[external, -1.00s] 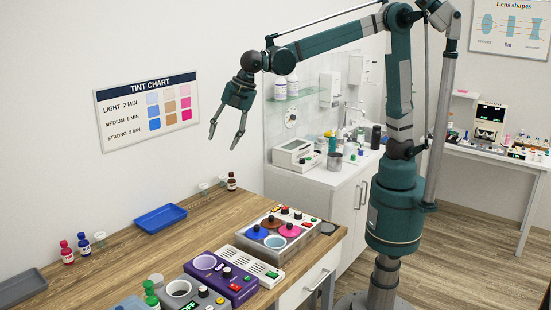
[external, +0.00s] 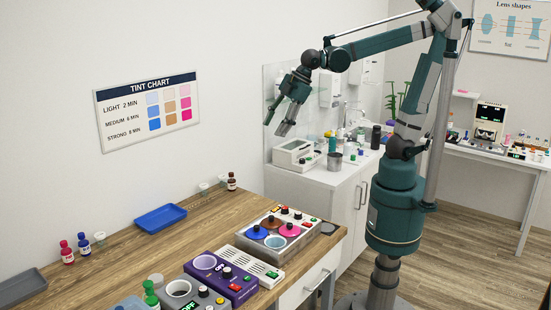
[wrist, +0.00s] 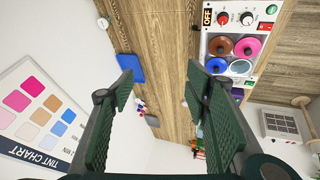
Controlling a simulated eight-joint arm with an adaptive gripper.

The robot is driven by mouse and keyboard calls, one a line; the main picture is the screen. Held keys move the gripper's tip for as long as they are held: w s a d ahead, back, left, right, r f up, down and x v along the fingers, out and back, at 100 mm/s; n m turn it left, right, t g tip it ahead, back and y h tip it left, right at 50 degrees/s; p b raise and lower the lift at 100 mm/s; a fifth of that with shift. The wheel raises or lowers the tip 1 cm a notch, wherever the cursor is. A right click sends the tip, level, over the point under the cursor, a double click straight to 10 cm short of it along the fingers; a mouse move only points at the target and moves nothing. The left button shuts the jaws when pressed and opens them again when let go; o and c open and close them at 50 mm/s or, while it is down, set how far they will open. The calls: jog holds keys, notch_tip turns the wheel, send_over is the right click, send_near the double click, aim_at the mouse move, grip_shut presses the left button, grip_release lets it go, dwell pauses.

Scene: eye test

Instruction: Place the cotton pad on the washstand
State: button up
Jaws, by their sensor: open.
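I cannot make out a cotton pad in either view. The likely washstand (external: 318,196) is a white cabinet with a counter and tap behind the wooden table, against the wall in the external view. My gripper (external: 274,129) is open in the air above the table's far end, in front of the washstand in the picture. In the wrist view my gripper (wrist: 160,75) has its two green fingers spread wide, with nothing between them.
The wooden table (external: 200,225) bears a blue tray (external: 161,218), small bottles along the wall, and a tinting unit (external: 276,234) with coloured wells. A purple device (external: 220,276) stands at the front. A white box (external: 297,155) and several bottles crowd the washstand top. The table's middle is clear.

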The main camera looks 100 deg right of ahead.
jog(key=s+d+f+m, duration=0.3)
jog(key=s+f, duration=0.2)
jog(key=s, duration=0.4)
jog(key=s+d+f+m+t, duration=0.1)
jog(key=s+d+f+m, duration=0.2)
jog(key=s, duration=0.6)
jog(key=shift+s+f+m, duration=0.3)
jog(key=shift+f+m, duration=0.5)
jog(key=shift+f, duration=0.15)
jog(key=shift+o, duration=0.5)
jog(key=shift+r, duration=0.1)
